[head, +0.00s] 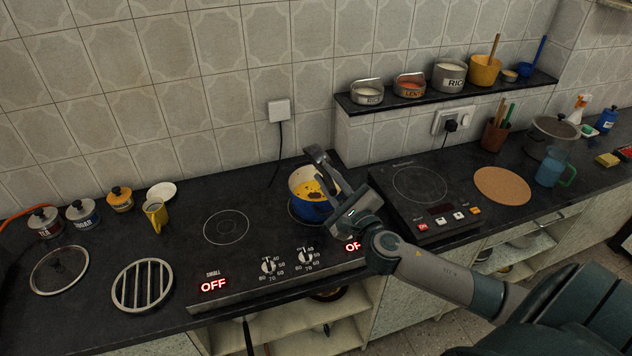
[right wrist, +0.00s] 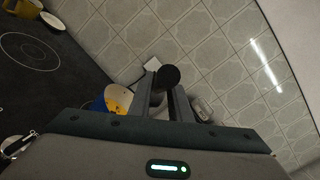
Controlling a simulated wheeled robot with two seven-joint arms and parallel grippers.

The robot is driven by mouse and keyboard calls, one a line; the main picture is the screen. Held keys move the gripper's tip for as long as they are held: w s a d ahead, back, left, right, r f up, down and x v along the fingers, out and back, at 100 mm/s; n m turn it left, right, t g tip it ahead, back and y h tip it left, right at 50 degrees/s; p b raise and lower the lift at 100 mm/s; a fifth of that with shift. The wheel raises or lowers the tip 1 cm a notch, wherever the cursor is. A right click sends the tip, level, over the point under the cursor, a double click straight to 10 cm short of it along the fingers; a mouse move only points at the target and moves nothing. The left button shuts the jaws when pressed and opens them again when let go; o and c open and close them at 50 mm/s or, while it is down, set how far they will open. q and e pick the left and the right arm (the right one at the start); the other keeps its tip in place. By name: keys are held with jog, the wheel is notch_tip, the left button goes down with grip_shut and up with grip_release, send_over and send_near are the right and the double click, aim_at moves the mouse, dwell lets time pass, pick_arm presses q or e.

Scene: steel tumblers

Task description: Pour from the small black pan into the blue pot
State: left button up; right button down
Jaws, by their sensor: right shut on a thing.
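The blue pot (head: 302,210) stands on the right ring of the left hob. Its inside is yellow with brown patches. It also shows in the right wrist view (right wrist: 99,104), partly hidden by my gripper. My right gripper (head: 317,160) is over the pot's right side, its fingers across the rim in the picture. It is shut on a dark thing, which shows as a round black end (right wrist: 167,77) between the fingertips in the wrist view. This appears to be the small black pan; its full shape is hidden. My left gripper is not in view.
An induction plate (head: 420,187) and a round cork mat (head: 502,185) lie to the right. A wall shelf (head: 440,101) with several containers is behind. A slatted trivet (head: 142,286), a glass lid (head: 59,270) and a yellow mug (head: 156,215) stand left. The hob's left ring is free.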

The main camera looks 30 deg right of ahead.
jog(key=shift+a+f+n+p, duration=0.45)
jog(key=shift+a+f+n, duration=0.6)
jog(key=shift+n, duration=0.35)
dwell(0.7)
jog(key=shift+a+f+n+y, duration=0.3)
jog(key=shift+a+f+n, duration=0.55)
jog(key=shift+n, duration=0.25)
dwell(0.5)
jog(key=shift+r, duration=0.1)
dwell(0.7)
jog(key=d+r+m+b, duration=0.1)
jog(key=d+r+m, duration=0.1)
jog(key=d+m, duration=0.1)
jog(key=shift+r+m, duration=0.4)
jog(key=shift+m, duration=0.1)
jog(key=shift+d+r, duration=0.1)
jog(key=shift+r, duration=0.05)
jog(key=shift+d+r, duration=0.1)
jog(key=shift+d, duration=0.05)
